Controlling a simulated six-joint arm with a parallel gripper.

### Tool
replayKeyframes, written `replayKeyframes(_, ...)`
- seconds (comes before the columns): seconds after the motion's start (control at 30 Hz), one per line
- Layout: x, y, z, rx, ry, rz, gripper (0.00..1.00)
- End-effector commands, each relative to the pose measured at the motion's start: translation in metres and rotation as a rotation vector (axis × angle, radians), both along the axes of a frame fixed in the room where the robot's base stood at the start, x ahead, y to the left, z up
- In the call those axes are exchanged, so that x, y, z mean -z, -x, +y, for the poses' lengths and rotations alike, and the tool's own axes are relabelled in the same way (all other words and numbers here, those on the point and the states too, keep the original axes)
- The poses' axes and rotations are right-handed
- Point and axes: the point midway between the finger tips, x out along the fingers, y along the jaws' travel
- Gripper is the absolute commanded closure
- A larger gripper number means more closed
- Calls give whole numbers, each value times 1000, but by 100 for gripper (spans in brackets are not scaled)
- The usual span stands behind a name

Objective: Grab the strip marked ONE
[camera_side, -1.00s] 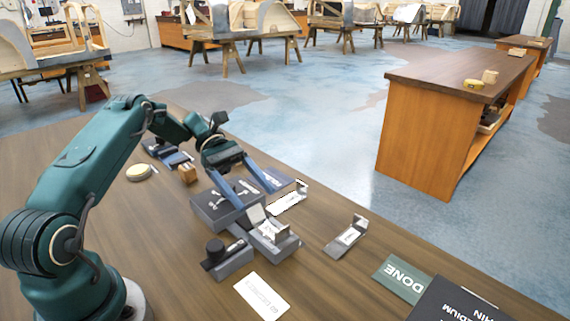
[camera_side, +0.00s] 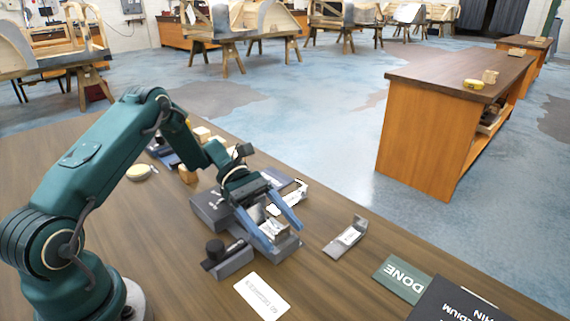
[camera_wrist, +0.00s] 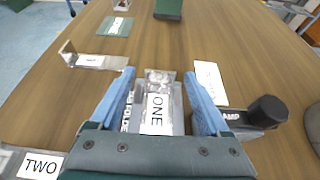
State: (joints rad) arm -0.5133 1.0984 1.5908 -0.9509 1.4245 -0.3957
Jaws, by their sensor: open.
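The strip marked ONE (camera_wrist: 156,115) shows in the wrist view as a white label on a pale piece, with a shiny metal end (camera_wrist: 160,78) beyond it. In the side view the strip (camera_side: 271,228) sits on a grey block and is partly hidden by my fingers. My gripper (camera_wrist: 159,85) is open, with one blue finger on each side of the strip. In the side view my gripper (camera_side: 284,238) is low over the block. I cannot tell whether either finger touches the strip.
A label TWO (camera_wrist: 40,165) is at lower left in the wrist view. A metal bracket (camera_side: 346,237) and green DONE plate (camera_side: 400,279) lie farther right in the side view.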

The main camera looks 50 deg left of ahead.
Motion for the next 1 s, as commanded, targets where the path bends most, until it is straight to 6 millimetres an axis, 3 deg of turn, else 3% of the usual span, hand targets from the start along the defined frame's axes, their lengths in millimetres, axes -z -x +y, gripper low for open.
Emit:
replayKeyframes(0.17, 0, 0, 0, -1, -1, 0, 20)
replayKeyframes(0.37, 0, 0, 0, -1, -1, 0, 93)
replayKeyframes(0.4, 0, 0, 0, -1, -1, 0, 100)
replayKeyframes(0.77, -4, -1, 0, 0, -1, -2, 100)
replayKeyframes(1.0, -28, -1, 0, 0, -2, -6, 100)
